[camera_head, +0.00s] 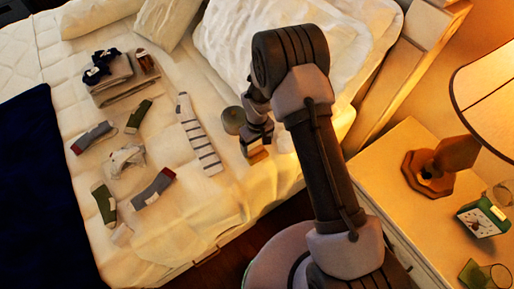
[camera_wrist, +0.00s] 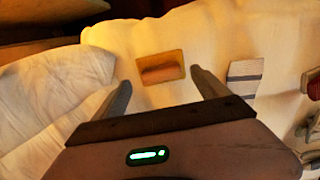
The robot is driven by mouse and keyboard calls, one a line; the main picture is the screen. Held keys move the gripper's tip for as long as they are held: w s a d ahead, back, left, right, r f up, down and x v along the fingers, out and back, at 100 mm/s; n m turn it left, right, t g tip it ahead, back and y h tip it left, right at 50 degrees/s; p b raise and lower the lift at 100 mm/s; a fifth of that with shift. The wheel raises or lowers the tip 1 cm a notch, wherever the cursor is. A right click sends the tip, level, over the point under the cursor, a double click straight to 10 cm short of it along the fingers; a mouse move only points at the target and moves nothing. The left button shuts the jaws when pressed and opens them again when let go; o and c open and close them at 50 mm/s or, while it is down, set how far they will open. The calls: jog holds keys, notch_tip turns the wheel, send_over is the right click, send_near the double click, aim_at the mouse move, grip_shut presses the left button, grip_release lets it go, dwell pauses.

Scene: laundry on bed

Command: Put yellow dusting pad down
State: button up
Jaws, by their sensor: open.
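The yellow dusting pad (camera_wrist: 161,66) lies on the white bed near its edge, a small yellow rectangle with a darker brownish patch. In the wrist view it sits between and slightly beyond the two fingertips of my gripper (camera_wrist: 160,79), with a visible gap on each side. My gripper is open and holds nothing. In the head view the pad (camera_head: 257,156) shows just below my gripper, partly covered by it. The exact height of the fingers above the bed is hard to tell.
A striped sock (camera_head: 200,135) lies left of my gripper, with several more socks and a folded grey stack (camera_head: 122,85) further left. A round greenish-grey item (camera_head: 233,120) is close beside my gripper. A nightstand (camera_head: 407,205) with a lamp and clock (camera_head: 482,219) stands right.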

notch_tip(320, 180, up, 9)
jog(key=p, duration=0.2)
notch_tip(320, 180, up, 8)
jog(key=m+t, duration=0.1)
jog(key=m, duration=0.1)
send_over(257, 150)
jog(key=d, duration=0.2)
jog(key=s+d+r+m+t+y, duration=0.1)
jog(key=s+d+r+m, duration=0.1)
jog(key=r, duration=0.6)
jog(key=s+d+r+m+t, duration=0.1)
jog(key=s+d+r, duration=0.15)
jog(key=r, duration=0.55)
jog(key=s+d+r+m+t, duration=0.1)
jog(key=s+r+m, duration=0.2)
jog(key=s, duration=0.6)
jog(key=s+d+r+m+t+y, duration=0.1)
jog(key=s+d+r+m, duration=0.1)
jog(key=s+r, duration=0.5)
jog(key=s+m, duration=0.1)
jog(key=s, duration=0.2)
jog(key=shift+d+r+t, duration=0.25)
jog(key=shift+r+t, duration=0.15)
jog(key=shift+w, duration=0.1)
jog(key=shift+f+b, duration=2.6)
jog(key=shift+b, duration=0.1)
